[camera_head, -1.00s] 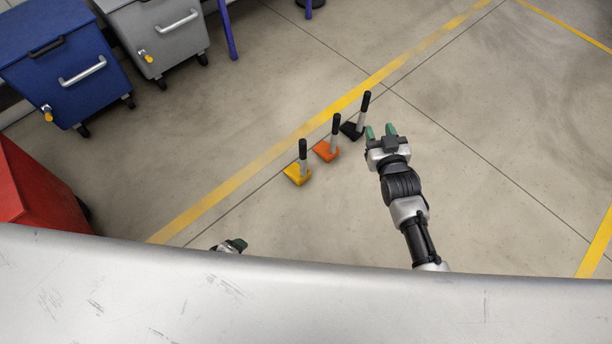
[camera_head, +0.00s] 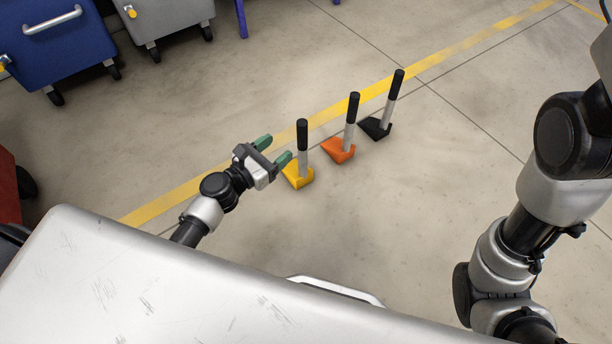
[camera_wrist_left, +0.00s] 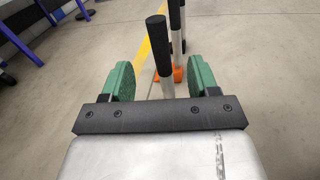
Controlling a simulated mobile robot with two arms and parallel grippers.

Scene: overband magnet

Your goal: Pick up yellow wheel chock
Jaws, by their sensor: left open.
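The yellow wheel chock (camera_head: 299,176) stands on the floor, with an upright grey handle (camera_head: 303,150) topped by a black grip. My left gripper (camera_head: 277,150) is open just left of that handle, its green fingers pointing towards it. In the left wrist view the handle (camera_wrist_left: 166,65) shows between the open left fingers (camera_wrist_left: 160,82), a little beyond them; the chock's yellow base is hidden there. My right arm comes in at the right of the head view, and its gripper is out of the picture.
An orange chock (camera_head: 338,151) and a black chock (camera_head: 375,129) with like handles stand to the right in a row. A blue cart (camera_head: 60,45) and a grey cart (camera_head: 165,18) stand at the back left. Open floor lies to the right.

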